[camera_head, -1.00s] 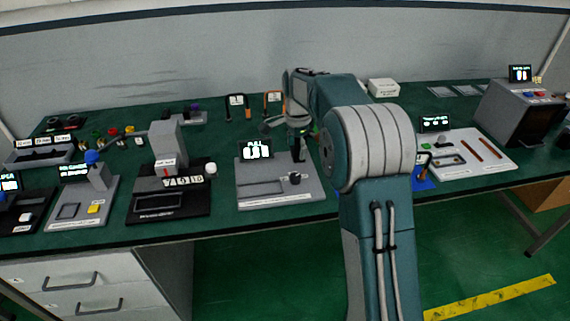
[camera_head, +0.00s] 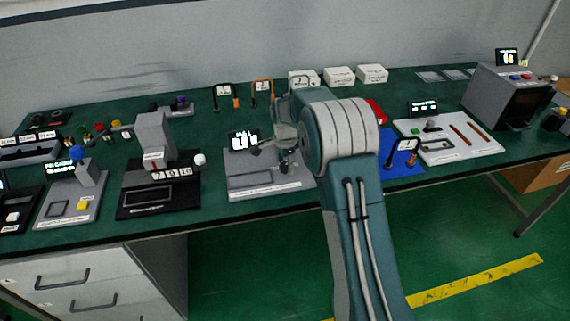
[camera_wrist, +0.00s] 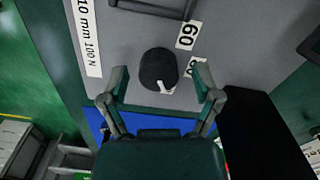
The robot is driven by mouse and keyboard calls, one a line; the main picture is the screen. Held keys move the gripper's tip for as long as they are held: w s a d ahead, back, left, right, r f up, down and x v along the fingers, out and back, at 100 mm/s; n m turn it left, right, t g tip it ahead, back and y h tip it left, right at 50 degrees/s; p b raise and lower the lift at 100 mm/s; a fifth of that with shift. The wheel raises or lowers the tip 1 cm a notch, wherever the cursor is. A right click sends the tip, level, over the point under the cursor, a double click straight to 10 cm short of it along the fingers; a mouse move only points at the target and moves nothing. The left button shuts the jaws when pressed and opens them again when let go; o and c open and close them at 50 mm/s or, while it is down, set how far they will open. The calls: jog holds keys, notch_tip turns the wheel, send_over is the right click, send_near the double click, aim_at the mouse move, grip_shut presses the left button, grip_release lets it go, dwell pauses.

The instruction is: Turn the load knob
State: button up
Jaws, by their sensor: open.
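The load knob (camera_wrist: 157,68) is a round black knob with a white pointer, on a grey panel (camera_wrist: 130,28) in the wrist view. The pointer faces the lower right. A "60" label stands to its upper right and a partly hidden label to its right. My gripper (camera_wrist: 160,82) is open, one fingertip to the left of the knob and one to the right, without visible contact. In the head view the grey panel (camera_head: 265,187) has a lit display (camera_head: 243,139) at its back. My gripper (camera_head: 275,152) is over its right part and hides the knob there.
A black station with number tiles (camera_head: 160,198) stands left of the panel. White boxes (camera_head: 340,76) stand at the back.

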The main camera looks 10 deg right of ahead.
jog(key=shift+d, duration=0.1)
grip_shut()
jog(key=shift+n, duration=0.3)
jog(key=n, duration=0.5)
jog(key=shift+n, duration=0.3)
jog(key=n, duration=1.1)
jog(key=shift+n, duration=0.4)
jog(key=n, duration=0.5)
jog(key=shift+a+n, duration=0.2)
jog(key=shift+n, duration=0.2)
jog(key=shift+f, duration=0.1)
